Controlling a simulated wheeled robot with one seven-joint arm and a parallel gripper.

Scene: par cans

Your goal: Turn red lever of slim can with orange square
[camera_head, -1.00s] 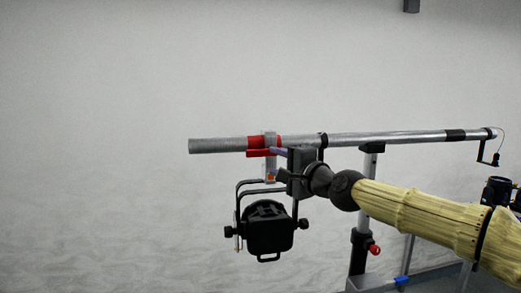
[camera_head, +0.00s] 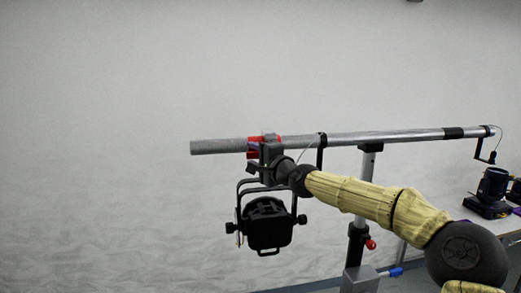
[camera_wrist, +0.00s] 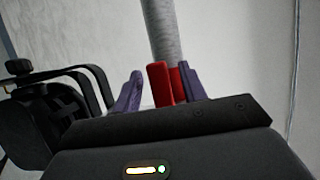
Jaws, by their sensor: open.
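The slim black can (camera_head: 266,226) hangs from the grey pipe (camera_head: 218,146) near its left end. My gripper (camera_head: 257,147) is at the clamp above the can and covers much of it. In the wrist view my gripper (camera_wrist: 160,88) is open. Its purple fingers stand on either side of a red lever (camera_wrist: 158,82), with a visible gap at the left finger. A second red part, seemingly the band on the pipe, shows close to the right finger. Contact cannot be told. The orange square is hidden in both current views.
A stand (camera_head: 361,220) with a red knob holds the pipe right of the can. A dark device (camera_head: 491,190) sits on a table at far right. The can's black yoke (camera_wrist: 75,78) is close to the left finger. The left wall side is free.

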